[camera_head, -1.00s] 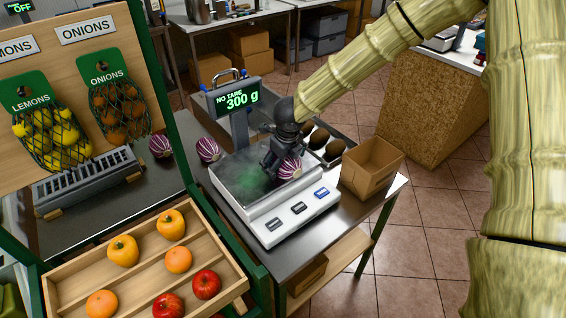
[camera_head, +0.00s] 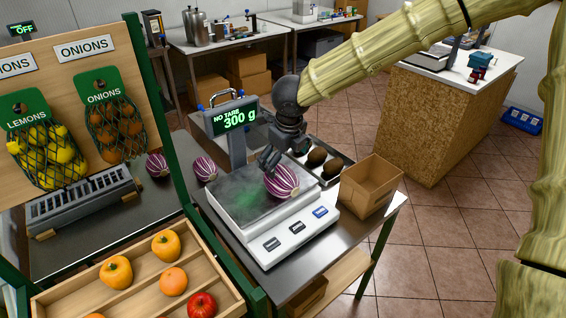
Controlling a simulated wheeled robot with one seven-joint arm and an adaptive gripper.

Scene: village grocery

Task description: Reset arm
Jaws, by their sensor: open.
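My gripper (camera_head: 268,164) is open just above the back of the weighing scale (camera_head: 292,226). A purple-and-white striped onion (camera_head: 282,181) rests on the scale's plate, just right of and below my fingertips. I cannot tell whether a finger still touches it. The scale's display (camera_head: 235,119) reads "NO TARE 300 g". My arm (camera_head: 385,55) reaches in from the upper right.
Two striped onions, one (camera_head: 205,168) near the scale and one (camera_head: 157,165) farther left, lie on the metal counter. An open cardboard box (camera_head: 370,186) stands right of the scale. A tray of dark round items (camera_head: 317,157) sits behind. A wooden produce crate (camera_head: 70,297) is in front.

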